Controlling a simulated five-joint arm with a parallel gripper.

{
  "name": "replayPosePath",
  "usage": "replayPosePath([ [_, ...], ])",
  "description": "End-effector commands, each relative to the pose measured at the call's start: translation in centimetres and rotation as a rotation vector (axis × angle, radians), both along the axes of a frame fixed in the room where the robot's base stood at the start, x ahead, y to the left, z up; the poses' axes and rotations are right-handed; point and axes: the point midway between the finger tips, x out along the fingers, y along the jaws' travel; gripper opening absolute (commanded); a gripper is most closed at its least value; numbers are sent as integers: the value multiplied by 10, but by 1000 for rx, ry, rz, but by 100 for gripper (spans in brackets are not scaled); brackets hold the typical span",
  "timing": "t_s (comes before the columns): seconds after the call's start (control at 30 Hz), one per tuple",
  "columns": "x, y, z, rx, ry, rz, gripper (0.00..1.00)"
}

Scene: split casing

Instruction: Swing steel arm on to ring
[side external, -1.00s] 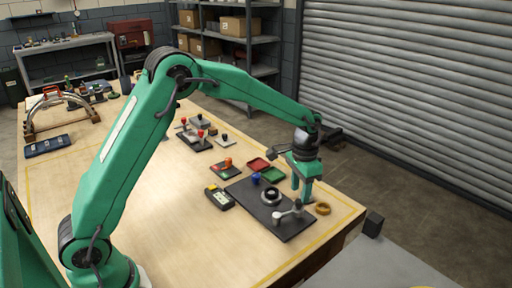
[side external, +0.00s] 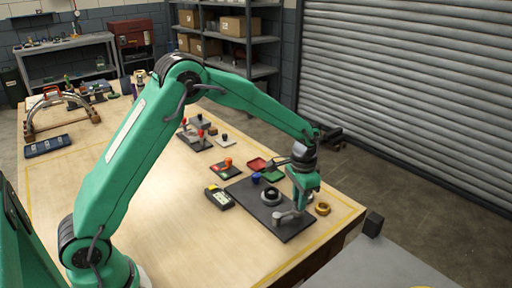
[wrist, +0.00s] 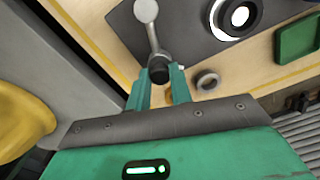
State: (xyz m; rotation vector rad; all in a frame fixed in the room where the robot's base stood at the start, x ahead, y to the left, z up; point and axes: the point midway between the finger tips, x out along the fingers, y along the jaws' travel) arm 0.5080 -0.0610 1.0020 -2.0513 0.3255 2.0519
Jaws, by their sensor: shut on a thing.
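The steel arm (side external: 285,216) lies low over the dark plate (side external: 297,234), near its front corner. In the wrist view it is a silver rod with a round boss (wrist: 146,11) at one end and a dark knob (wrist: 158,72) at the other. My gripper (wrist: 159,84) has its two green fingers shut on that knob; in the side view my gripper (side external: 300,208) hides it. The ring (side external: 271,195) stands on the plate behind the arm. In the wrist view the ring (wrist: 218,16) has a bright centre, and the arm points away from it.
A loose brass ring (side external: 322,209) lies on the table right of the plate. A blue knob (side external: 256,177) stands at the plate's back edge. Red and green trays (side external: 273,175) sit behind. Table edge is close on the right.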

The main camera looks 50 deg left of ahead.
Motion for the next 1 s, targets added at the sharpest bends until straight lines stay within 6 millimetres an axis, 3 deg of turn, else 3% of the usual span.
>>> replayPosePath([
  [0.47,2,5,1,0,-1,79,0],
  [1.0,3,32,1,0,-1,486,0],
])
